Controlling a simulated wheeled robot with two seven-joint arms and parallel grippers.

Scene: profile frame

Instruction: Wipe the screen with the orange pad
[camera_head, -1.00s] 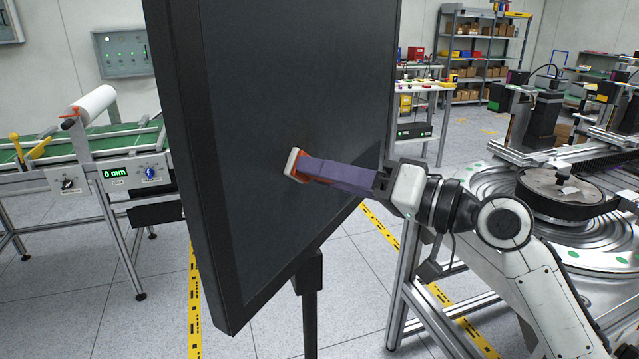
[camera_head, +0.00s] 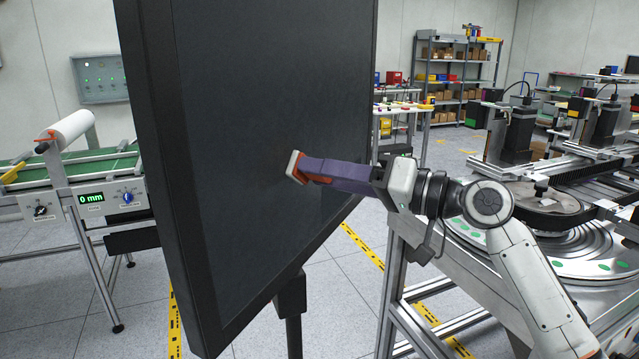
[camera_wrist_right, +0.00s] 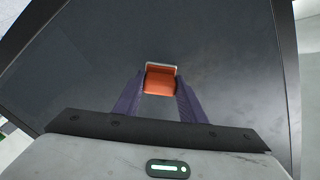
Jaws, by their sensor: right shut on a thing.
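The large dark screen (camera_head: 250,110) stands upright on a black post, in the middle of the head view. Its dark surface also fills most of the right wrist view (camera_wrist_right: 230,60). My right gripper (camera_head: 308,172) has purple fingers and is shut on the orange pad (camera_head: 296,167), which has a whitish face. In the right wrist view the orange pad (camera_wrist_right: 160,80) sits between the fingertips, its pale edge toward the screen. The pad is at the screen's surface near mid-height; whether it touches cannot be told for sure. My left gripper is not in view.
A conveyor (camera_head: 75,172) with a green belt and white roll stands at the left. A round turntable machine (camera_head: 575,245) with metal framing is at the right, close to my right arm. Shelves (camera_head: 455,75) stand at the back. Yellow-black tape (camera_head: 360,245) marks the floor.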

